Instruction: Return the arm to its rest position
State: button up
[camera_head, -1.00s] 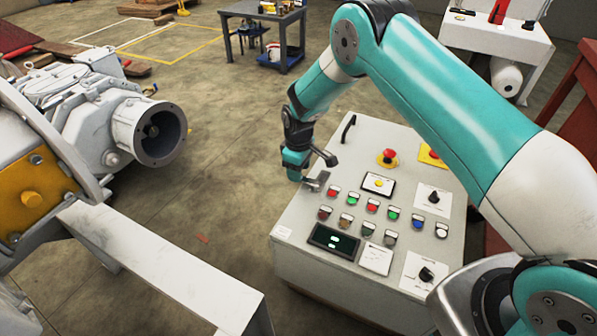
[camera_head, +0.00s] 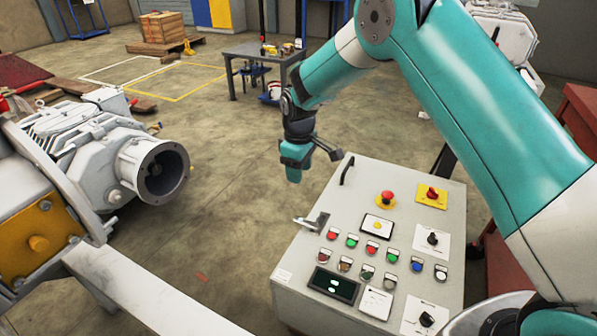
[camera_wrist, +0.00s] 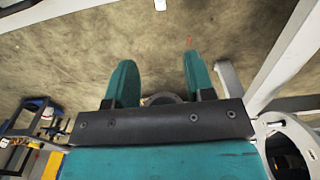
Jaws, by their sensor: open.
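My gripper (camera_head: 291,171) hangs above the floor, just beyond the far left corner of the grey control panel (camera_head: 290,262). It points downward, is apart from the panel, and holds nothing. In the wrist view my gripper (camera_wrist: 160,88) shows two teal fingers spread apart with floor between and beyond them. My teal and white arm spans the upper right of the head view, raised and bent over the panel.
The panel carries a red emergency button (camera_head: 387,197), several coloured push buttons, knobs and a metal lever (camera_head: 312,221). A grey pump with a round flange (camera_head: 160,172) stands at left. A work table (camera_head: 262,52) is behind. Open floor lies between.

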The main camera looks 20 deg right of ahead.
jog(key=s+a+r+m+y, duration=0.1)
jog(key=s+a+r+y, duration=0.1)
jog(key=s+r, duration=1.3)
jog(key=s+r+m+y, duration=0.1)
jog(key=s+r, duration=0.2)
jog(key=s, duration=0.7)
jog(key=s+r+m+y, duration=0.1)
jog(key=s+r, duration=0.2)
jog(key=s, duration=0.8)
notch_tip(320, 180, up, 22)
jog(key=w+p, duration=0.1)
jog(key=p, duration=2.1)
jog(key=shift+d, duration=0.2)
